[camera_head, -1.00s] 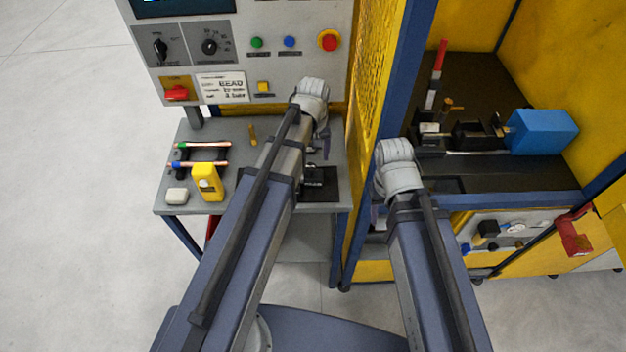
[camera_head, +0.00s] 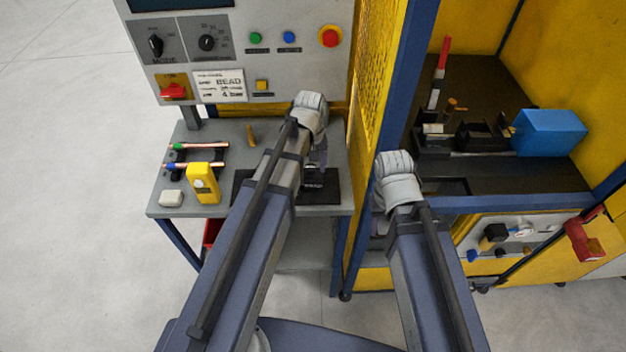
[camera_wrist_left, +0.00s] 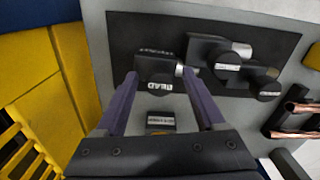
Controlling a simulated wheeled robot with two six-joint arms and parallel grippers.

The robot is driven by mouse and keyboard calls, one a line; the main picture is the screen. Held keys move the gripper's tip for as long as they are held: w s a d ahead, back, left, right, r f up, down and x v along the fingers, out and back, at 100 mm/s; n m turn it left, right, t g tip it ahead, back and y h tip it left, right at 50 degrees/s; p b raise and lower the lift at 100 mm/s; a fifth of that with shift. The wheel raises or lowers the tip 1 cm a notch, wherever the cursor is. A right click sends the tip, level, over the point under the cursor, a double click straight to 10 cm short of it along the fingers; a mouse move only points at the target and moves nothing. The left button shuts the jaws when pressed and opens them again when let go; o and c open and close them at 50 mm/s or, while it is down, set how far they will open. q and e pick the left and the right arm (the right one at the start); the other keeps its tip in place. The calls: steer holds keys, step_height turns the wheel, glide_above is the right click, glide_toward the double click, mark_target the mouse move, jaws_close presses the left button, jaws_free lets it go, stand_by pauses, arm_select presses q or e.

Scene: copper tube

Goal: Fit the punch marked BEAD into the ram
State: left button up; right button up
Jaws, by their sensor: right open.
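The BEAD punch (camera_wrist_left: 158,87) is a dark block with a white label, between the two spread fingers of my left gripper (camera_wrist_left: 160,73) in the left wrist view. I cannot tell whether the fingers press on it. In the head view my left gripper (camera_head: 321,152) is above the dark mat (camera_head: 323,194), partly hidden by its wrist. My right gripper (camera_head: 379,222) is mostly hidden behind its arm by the cage post, open. The machine (camera_head: 480,137) with a blue block (camera_head: 548,133) stands in the yellow cage; I cannot make out the ram.
Other labelled dark punches (camera_wrist_left: 222,56) lie beside the BEAD one. On the grey table (camera_head: 180,207) are copper tubes (camera_head: 205,146), a yellow bottle (camera_head: 203,183) and a white block (camera_head: 171,198). The cage's blue post (camera_head: 402,85) separates table and machine.

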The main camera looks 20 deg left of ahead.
arm_select(q)
jaws_close()
stand_by(0.3)
stand_by(0.9)
